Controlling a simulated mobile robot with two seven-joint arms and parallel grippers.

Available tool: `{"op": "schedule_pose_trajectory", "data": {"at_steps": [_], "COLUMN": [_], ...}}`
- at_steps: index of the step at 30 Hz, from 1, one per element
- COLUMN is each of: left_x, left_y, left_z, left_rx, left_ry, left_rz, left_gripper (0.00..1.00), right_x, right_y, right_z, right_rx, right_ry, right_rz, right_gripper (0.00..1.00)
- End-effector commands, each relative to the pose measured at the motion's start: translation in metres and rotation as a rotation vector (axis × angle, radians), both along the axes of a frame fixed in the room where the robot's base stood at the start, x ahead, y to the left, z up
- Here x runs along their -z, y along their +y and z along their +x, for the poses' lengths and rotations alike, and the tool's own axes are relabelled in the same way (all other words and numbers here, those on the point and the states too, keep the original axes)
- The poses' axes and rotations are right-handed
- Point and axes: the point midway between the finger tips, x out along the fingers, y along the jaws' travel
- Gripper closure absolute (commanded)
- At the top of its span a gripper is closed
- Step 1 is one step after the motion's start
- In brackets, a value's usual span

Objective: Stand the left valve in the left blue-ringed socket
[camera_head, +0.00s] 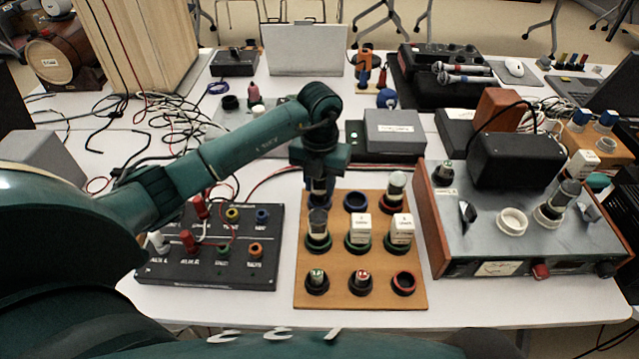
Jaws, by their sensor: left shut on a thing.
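My left gripper (320,198) points down over the back left of the wooden board. It is shut on the left valve (318,222), a grey-topped cylinder whose upper end meets the fingertips. The valve looks upright, with its lower end over the green-ringed socket (318,243) at the left of the middle row. I cannot tell whether it is seated or clear of that socket. The left blue-ringed socket is mostly hidden behind my fingers. The middle blue-ringed socket (356,202) is empty. My right gripper is not in view.
A black panel (205,270) with plugs lies left. A metal-topped tester (470,235) with another grey valve (566,194) stands right. Cables lie behind on the left.

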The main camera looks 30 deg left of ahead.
Motion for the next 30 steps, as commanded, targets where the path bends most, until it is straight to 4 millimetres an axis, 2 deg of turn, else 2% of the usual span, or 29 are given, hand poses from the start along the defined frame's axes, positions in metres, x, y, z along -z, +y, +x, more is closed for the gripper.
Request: {"op": "schedule_pose_trajectory", "data": {"at_steps": [2,16,17,18,24,30], "left_x": [0.0067,0.0146,0.0133,0.0131,0.0131,0.0129], "left_y": [0.0002,0.0003,0.0002,0.0002,0.0002,0.0002], "left_z": [-0.0002,0.0003,0.0004,0.0003,0.0002,0.0002], "left_rx": [-0.001,0.000,0.000,0.000,0.000,0.000], "left_ry": [0.000,-0.002,-0.002,-0.001,-0.001,-0.001], "left_rz": [0.001,0.000,0.000,0.000,0.000,0.000], "left_gripper": [0.91,0.91,0.65,0.62,0.46,0.46], "right_x": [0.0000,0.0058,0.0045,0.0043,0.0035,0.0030], "right_y": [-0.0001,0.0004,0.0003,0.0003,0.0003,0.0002], "right_z": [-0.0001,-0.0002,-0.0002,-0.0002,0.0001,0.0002], "right_rx": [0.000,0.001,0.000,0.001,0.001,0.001], "right_ry": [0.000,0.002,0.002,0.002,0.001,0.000], "right_rz": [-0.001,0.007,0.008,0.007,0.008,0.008], "right_gripper": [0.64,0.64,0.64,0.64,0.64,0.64]}}
